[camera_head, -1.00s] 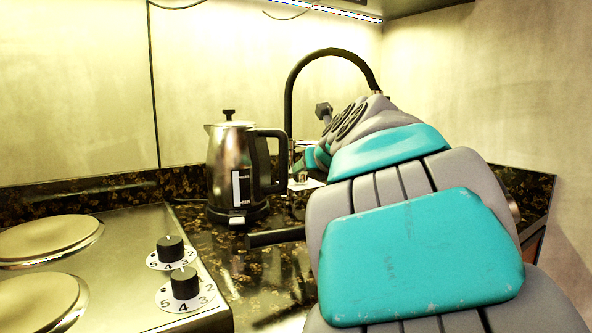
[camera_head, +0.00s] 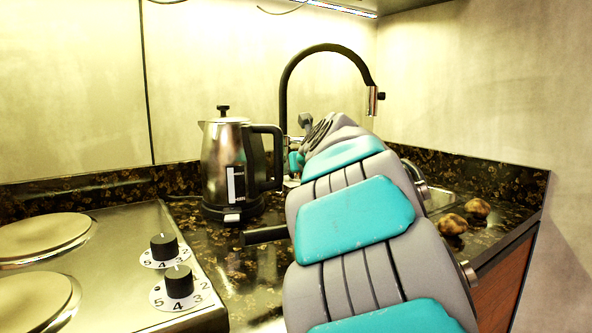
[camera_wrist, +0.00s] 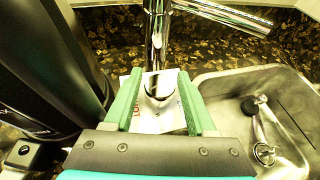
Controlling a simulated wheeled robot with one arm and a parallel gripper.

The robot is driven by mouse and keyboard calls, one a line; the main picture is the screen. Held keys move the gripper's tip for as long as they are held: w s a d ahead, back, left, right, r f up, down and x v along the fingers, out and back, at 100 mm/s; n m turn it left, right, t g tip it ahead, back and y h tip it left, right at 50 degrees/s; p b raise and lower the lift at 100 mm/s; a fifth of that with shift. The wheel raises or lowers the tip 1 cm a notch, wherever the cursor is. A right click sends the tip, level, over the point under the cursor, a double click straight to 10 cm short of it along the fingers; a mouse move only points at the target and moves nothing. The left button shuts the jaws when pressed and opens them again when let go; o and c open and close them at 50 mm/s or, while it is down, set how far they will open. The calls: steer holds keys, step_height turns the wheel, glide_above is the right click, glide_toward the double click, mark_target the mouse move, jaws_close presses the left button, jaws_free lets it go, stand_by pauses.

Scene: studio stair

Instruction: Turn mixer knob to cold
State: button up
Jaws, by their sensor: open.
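The black arched mixer tap (camera_head: 288,85) with a chrome spout end stands at the back of the counter in the head view. In the wrist view its chrome upright (camera_wrist: 157,35) rises between my gripper's green fingers, and a chrome bar (camera_wrist: 225,14) slants off to the upper right. I cannot tell for sure which chrome part is the mixer knob. My gripper (camera_wrist: 160,78) is open, with one finger on either side of the upright. Contact with it is unclear. In the head view my arm hides most of the tap's base.
A steel kettle (camera_head: 222,170) stands close left of my gripper; its dark body (camera_wrist: 45,65) fills the wrist view's left side. The sink (camera_wrist: 218,88) is to the right. Two potatoes (camera_head: 453,224) (camera_head: 478,207) lie near the counter's right edge. A hob (camera_head: 120,240) is at left.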

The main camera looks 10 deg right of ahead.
jaws_close()
stand_by(0.3)
steer(key=shift+n+y, duration=0.5)
steer(key=shift+y, duration=0.1)
steer(key=n+g+y, duration=0.1)
steer(key=n+y, duration=0.3)
steer(key=shift+g+y, duration=0.3)
steer(key=shift+g, duration=0.1)
steer(key=shift+d+n+g+y, duration=0.1)
steer(key=shift+n+g+y, duration=0.6)
steer(key=shift+n+y, duration=0.45)
steer(key=shift+n+g+y, duration=0.85)
steer(key=shift+n+g, duration=0.45)
steer(key=shift+n, duration=0.35)
steer(key=shift+y, duration=0.3)
jaws_free()
